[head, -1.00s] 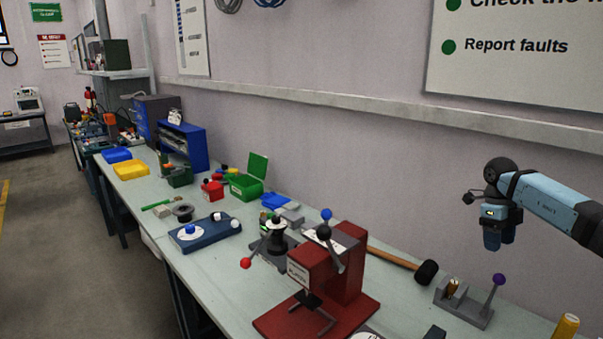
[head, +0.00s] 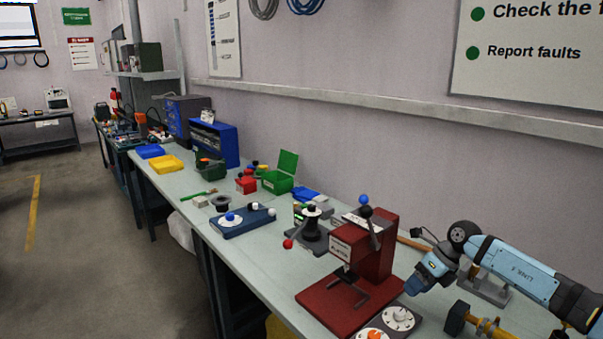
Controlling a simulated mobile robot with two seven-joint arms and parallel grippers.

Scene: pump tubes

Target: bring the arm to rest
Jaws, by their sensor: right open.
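My right arm comes in from the right edge. Its gripper (head: 414,285) hangs low over the bench, at the right side of the red press (head: 375,262), pointing down and to the left. I see nothing held in it. A gap to the press cannot be judged from this angle. My left gripper does not show.
The long bench (head: 262,275) carries a blue base with a white dial (head: 245,221), a green open box (head: 280,178), a yellow tray (head: 166,164) and a dial plate (head: 398,318). A mallet (head: 458,318) lies at front right. The floor to the left is clear.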

